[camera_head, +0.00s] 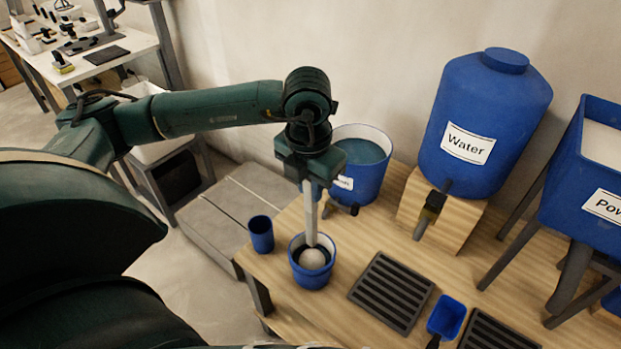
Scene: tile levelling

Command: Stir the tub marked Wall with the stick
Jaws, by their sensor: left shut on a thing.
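My left gripper (311,178) is shut on a pale grey stick (311,215), which points straight down. The stick's lower end reaches into a small round blue tub (312,281) near the table's left edge. A pale mound shows in the tub's dark inside, and the stick's tip meets or overlaps it; I cannot tell how deep it goes. No label is visible on this tub, so I cannot read whether it says Wall. A larger blue bucket (368,182) of grey-blue liquid stands behind, its label partly hidden by my gripper. My right gripper is not in view.
On the wooden table (345,247) stand a blue cup (261,234), a dark slatted rack (392,291) and a blue scoop (446,318). A Water tank (483,120) with a tap stands at the back, and a blue powder hopper (580,205) at the right.

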